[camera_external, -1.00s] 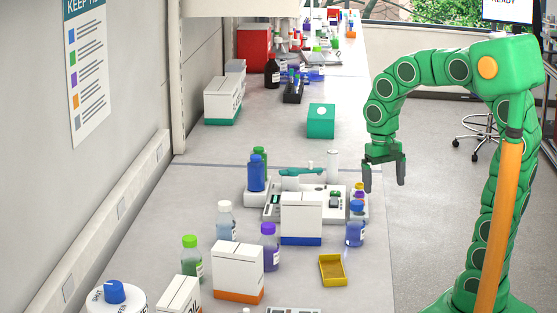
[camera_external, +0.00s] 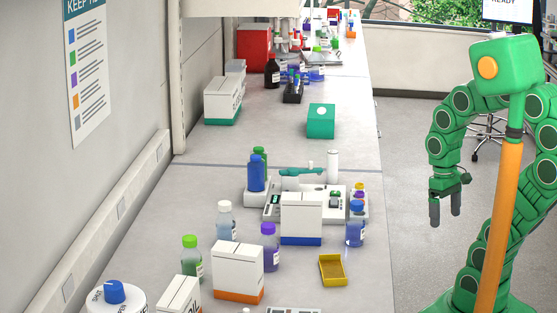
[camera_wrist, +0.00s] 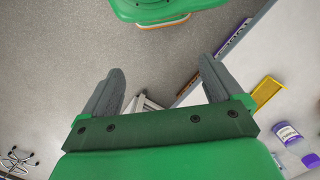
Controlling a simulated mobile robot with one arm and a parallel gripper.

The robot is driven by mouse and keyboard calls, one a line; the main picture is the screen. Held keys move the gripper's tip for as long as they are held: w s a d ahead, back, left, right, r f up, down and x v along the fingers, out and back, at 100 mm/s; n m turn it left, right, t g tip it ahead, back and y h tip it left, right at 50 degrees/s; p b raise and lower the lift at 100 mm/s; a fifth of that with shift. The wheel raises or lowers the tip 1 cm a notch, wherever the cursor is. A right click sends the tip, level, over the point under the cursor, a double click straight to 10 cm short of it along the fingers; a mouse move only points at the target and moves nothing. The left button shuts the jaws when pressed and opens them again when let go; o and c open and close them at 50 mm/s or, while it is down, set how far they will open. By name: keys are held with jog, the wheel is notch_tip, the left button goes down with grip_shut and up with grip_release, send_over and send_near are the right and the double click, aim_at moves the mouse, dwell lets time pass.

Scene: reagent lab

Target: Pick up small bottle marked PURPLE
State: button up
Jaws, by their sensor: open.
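A small bottle with a purple cap and purple contents (camera_external: 268,248) stands upright on the bench, behind the white box with an orange base. Its label is too small to read. My gripper (camera_external: 446,212) hangs off the bench's right side, over the floor, well to the right of the bottle. In the wrist view my gripper (camera_wrist: 160,68) has its fingers apart with nothing between them. A purple-marked bottle (camera_wrist: 287,132) lies at the right of that view; I cannot tell whether it is the same bottle.
A yellow tray (camera_external: 333,270) and a blue-capped bottle (camera_external: 355,228) stand near the bench's right edge. A white box with a blue base (camera_external: 301,220) stands right of the purple bottle. A green-capped bottle (camera_external: 192,260) and a white-capped bottle (camera_external: 224,222) stand to its left.

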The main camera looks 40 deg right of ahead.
jog(key=c, duration=0.3)
jog(key=r+m+t+y, duration=0.1)
jog(key=m+t+y, duration=0.1)
jog(key=m+y, duration=1.05)
send_over(273, 224)
jog(key=s+d, duration=0.7)
jog(key=s, duration=0.3)
jog(key=shift+c, duration=0.2)
jog(key=shift+w+a+f+m+t+y, duration=0.15)
jog(key=shift+w+a+f+m+t, duration=0.45)
jog(key=shift+w+m, duration=0.8)
jog(key=shift+w+a+f+m+t+y, duration=0.15)
jog(key=shift+w+a+f+m+t, duration=0.1)
jog(key=shift+w+a+f+m, duration=0.95)
jog(key=shift+w+a+f+m+t+y, duration=0.15)
jog(key=shift+w+a+f+m+t, duration=0.3)
jog(key=shift+w+m, duration=1.2)
jog(key=shift+w+a+f+n, duration=0.15)
jog(key=shift+w+a+f, duration=0.25)
jog(key=shift+a, duration=0.25)
jog(key=shift+w+a+f+n, duration=0.15)
jog(key=shift+w+a+f, duration=0.15)
jog(key=shift+a+f, duration=0.25)
jog(key=shift+x, duration=0.95)
